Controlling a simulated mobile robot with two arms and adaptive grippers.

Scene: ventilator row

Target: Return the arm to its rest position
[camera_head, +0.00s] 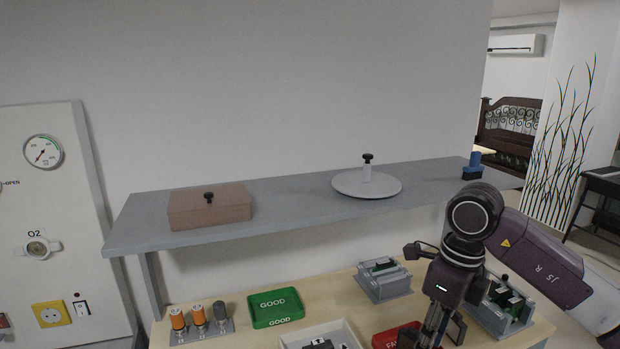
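My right arm comes in from the right, its dark wrist raised in front of the table (350,285) and the end of the shelf. My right gripper (436,338) points down over the table's front right, beside a red tray (386,341). Its fingertips run to the bottom edge of the picture, so I cannot tell whether it is open or shut, or whether it holds anything. My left arm and gripper are not in view.
A grey shelf (290,205) above the table bears a brown lidded box (210,212), a round grey lid (367,184) and a blue-black object (473,168). A green GOOD tray (275,303), orange cylinders (197,314), a grey-white tray (318,333) and grey fixtures (384,282) crowd the table.

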